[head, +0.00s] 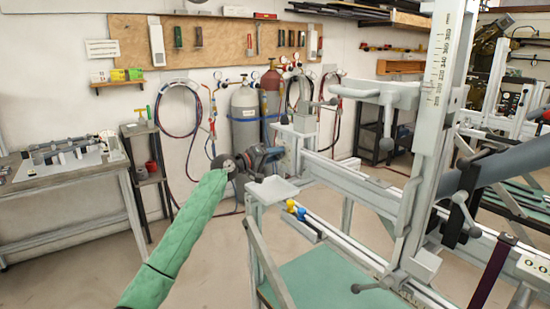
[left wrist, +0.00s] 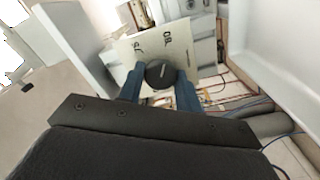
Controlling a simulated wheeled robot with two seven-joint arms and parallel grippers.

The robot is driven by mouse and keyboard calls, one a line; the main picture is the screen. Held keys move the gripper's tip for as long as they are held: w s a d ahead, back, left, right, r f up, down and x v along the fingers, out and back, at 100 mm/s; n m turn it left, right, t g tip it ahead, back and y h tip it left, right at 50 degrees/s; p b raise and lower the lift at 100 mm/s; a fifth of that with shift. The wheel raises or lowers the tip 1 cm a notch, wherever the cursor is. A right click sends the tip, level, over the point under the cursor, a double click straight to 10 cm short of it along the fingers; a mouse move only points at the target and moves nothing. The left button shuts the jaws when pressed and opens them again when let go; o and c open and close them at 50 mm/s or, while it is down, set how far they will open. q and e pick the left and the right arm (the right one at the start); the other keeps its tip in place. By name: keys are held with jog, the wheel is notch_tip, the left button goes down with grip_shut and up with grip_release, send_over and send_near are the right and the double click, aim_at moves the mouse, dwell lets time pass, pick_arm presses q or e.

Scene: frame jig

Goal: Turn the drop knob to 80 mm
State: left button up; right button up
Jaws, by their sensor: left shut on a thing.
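The drop knob (left wrist: 161,74) is a round black knob in the left wrist view, with a small pale mark on its face. It sits on a cream scale plate (left wrist: 178,42) whose printed numbers appear upside down and look like 75 and 80. Which number the mark points to, I cannot tell. My left gripper (left wrist: 160,88) has its blue fingers on both sides of the knob, shut on it. In the head view my left gripper (head: 274,156) is at the left end of the frame jig (head: 345,183) and hides the knob. My right gripper is not in view.
A small pale tray (head: 273,189) sits just below the left gripper. A tall column with a ruler scale (head: 437,75) stands on the jig at right. Gas cylinders (head: 245,120) stand behind. A workbench (head: 70,170) is at left, with open floor between.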

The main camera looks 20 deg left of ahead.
pick_arm(q)
jog(key=shift+f, duration=0.2)
jog(key=o, duration=0.9)
jog(key=shift+r, duration=0.1)
jog(key=shift+s, duration=0.1)
jog(key=shift+b+v, duration=0.3)
jog(key=shift+v, duration=3.5)
